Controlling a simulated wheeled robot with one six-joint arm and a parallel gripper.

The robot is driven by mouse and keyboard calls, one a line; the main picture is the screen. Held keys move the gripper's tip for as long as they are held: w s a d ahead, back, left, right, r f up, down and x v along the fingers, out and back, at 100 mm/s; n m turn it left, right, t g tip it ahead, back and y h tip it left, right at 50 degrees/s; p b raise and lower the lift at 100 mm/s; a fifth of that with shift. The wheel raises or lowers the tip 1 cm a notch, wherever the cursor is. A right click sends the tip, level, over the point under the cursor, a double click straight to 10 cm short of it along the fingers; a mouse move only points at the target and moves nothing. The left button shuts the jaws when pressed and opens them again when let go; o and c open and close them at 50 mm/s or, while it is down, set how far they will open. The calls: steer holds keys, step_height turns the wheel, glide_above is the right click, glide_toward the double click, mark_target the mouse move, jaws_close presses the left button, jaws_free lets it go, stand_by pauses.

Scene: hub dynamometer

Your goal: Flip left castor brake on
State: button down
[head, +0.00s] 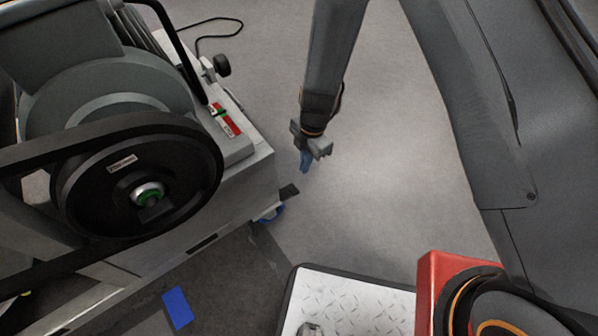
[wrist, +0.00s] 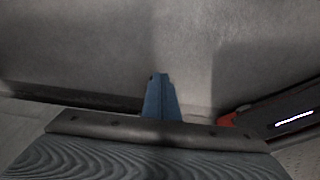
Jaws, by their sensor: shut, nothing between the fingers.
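A castor with a blue wheel (head: 270,213) shows in the head view under the near right corner of the dynamometer's grey base. A small black brake pedal (head: 289,190) sticks out to the right just above it. Whether the pedal is up or down I cannot tell. My gripper (head: 305,165) points down, above and slightly right of the pedal in the picture, apart from it. Its blue fingers are together and empty, also in the wrist view (wrist: 160,97). The castor and pedal are not clearly seen in the wrist view.
The dynamometer (head: 262,165) with its black wheel (head: 100,195) fills the left of the head view. A white treadplate platform (head: 360,300) and a red part (head: 436,300) are at the bottom. A blue patch (head: 178,307) lies on dark floor. Grey floor right of the machine is clear.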

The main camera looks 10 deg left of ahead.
steer(key=w+d+r+p, duration=0.2)
steer(key=w+d+r, duration=0.1)
steer(key=r, duration=0.2)
steer(key=shift+w+r, duration=0.15)
steer(key=shift+w, duration=0.1)
stand_by(0.3)
steer(key=s+r+m, duration=0.4)
steer(key=r+m, duration=0.1)
steer(key=r, duration=0.7)
steer(key=s+r+m, duration=0.5)
steer(key=r+m, duration=0.1)
steer(key=r, duration=0.7)
steer(key=s+d+r+m+t+y, duration=0.1)
steer(key=s+d+r+m, duration=0.2)
steer(key=s+r+m, duration=0.4)
steer(key=s+d+r+m, duration=0.4)
steer(key=s+r, duration=0.1)
steer(key=s, duration=0.3)
steer(key=d+r+m+p, duration=0.2)
steer(key=d+r+p, duration=0.4)
steer(key=r+p, duration=0.3)
steer(key=d+r+m+h+p, duration=0.1)
steer(key=d+r+p, duration=0.6)
steer(key=p, duration=0.8)
steer(key=d+r+m+h+p, duration=0.1)
steer(key=d+r+m+p, duration=0.2)
steer(key=d+r+p, duration=0.4)
steer(key=shift+r+p, duration=1.95)
steer(key=shift+p, duration=0.8)
